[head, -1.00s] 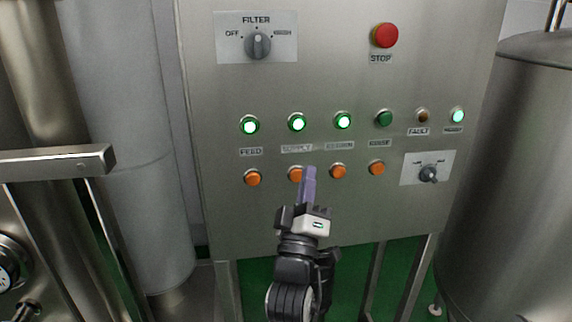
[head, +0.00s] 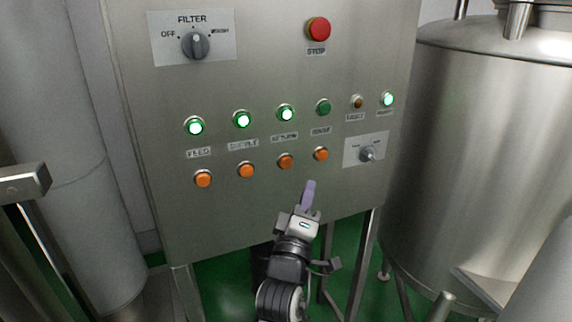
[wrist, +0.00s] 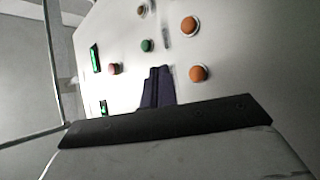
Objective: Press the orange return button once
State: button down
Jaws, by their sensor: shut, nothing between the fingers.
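The control panel (head: 215,215) has a row of orange buttons low on its face in the head view. The third from the left, under a blurry label that seems to read RETURN, is the orange return button (head: 285,161). My gripper (head: 310,185) is shut and empty, with its purple fingers pointing up at the panel. Its tips appear below and right of the return button, just under the fourth orange button (head: 321,154). I cannot tell the gap to the panel. In the wrist view, the dark fingers (wrist: 158,88) lie left of two orange buttons, whose labels are unreadable.
Green lamps (head: 287,113) sit above the orange row. A red stop button (head: 318,29) and the filter knob (head: 195,45) are higher up. A small selector knob (head: 367,154) is to the right. A large steel tank (head: 480,150) stands right of the panel.

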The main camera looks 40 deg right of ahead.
jog(key=shift+w+d+b, duration=0.3)
jog(key=shift+w+b, duration=0.1)
jog(key=shift+w, duration=0.95)
jog(key=shift+w+d+b, duration=0.35)
jog(key=shift+w+b, duration=0.05)
jog(key=shift+w, duration=0.9)
jog(key=shift+w+d+b, duration=0.3)
jog(key=shift+w+b, duration=0.1)
jog(key=shift+w, duration=0.95)
jog(key=shift+w, duration=0.1)
jog(key=shift+w+d, duration=0.1)
jog(key=shift+w, duration=0.2)
jog(key=shift+w+d, duration=0.1)
jog(key=shift+w, duration=0.3)
jog(key=shift+s, duration=0.1)
jog(key=shift+s+a+p, duration=0.2)
jog(key=shift+s+p, duration=0.1)
jog(key=shift+s, duration=0.4)
jog(key=shift+s, duration=0.1)
jog(key=s+p, duration=0.1)
jog(key=s, duration=0.1)
jog(key=s+a+p, duration=0.1)
jog(key=s, duration=0.1)
jog(key=shift+s+a, duration=0.1)
jog(key=shift+s, duration=0.25)
